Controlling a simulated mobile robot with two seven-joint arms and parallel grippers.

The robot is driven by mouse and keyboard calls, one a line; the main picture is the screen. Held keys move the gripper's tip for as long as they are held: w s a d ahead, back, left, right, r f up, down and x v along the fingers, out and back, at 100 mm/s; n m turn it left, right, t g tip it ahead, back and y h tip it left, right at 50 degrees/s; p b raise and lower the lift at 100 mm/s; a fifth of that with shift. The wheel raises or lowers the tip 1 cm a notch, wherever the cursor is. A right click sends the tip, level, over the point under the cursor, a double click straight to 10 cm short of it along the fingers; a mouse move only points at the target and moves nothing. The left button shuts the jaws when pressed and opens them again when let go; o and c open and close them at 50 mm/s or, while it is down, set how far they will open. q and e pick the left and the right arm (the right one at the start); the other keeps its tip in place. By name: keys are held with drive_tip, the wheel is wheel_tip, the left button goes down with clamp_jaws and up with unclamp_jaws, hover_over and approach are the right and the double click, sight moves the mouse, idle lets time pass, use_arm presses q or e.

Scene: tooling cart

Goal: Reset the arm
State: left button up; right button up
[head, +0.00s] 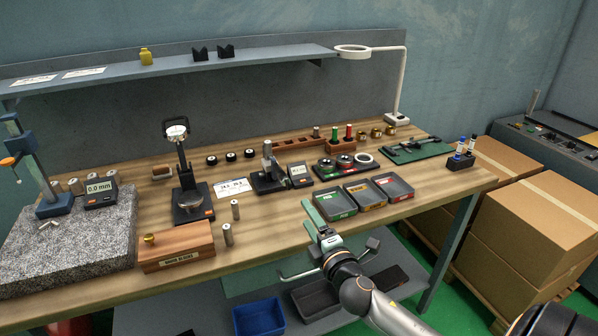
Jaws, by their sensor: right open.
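My right gripper (313,222) comes in from the lower right at the front edge of the wooden bench (275,235). It is open, with nothing seen between its fingers. Its fingers are just in front of the green-labelled tray (335,204), and I cannot tell whether they touch the bench edge. My right arm (358,294) stretches back to the bottom right. My left gripper is not in view.
Red-labelled (392,187) and yellow-labelled (366,194) trays sit behind the gripper. A wooden gauge block box (176,247), small metal cylinders (228,235) and a granite plate (75,240) stand left. A blue bin (259,318) is below. Cardboard boxes (535,215) stand right.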

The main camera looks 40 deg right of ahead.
idle(0.4)
drive_tip(key=s+a+f+m+g+y, duration=0.1)
drive_tip(key=s+a+f+m+g, duration=0.2)
drive_tip(key=f, duration=0.4)
drive_tip(key=s+a+f+m+g+y, duration=0.1)
drive_tip(key=s+a+f+m+y, duration=0.15)
drive_tip(key=s+a+f, duration=0.4)
drive_tip(key=s+a+f+m+g+y, duration=0.3)
drive_tip(key=s+a+f+m, duration=0.5)
drive_tip(key=s+f, duration=0.3)
drive_tip(key=shift+s+a+f+m+g, duration=0.4)
drive_tip(key=shift+a+g, duration=0.3)
drive_tip(key=shift+a, duration=0.1)
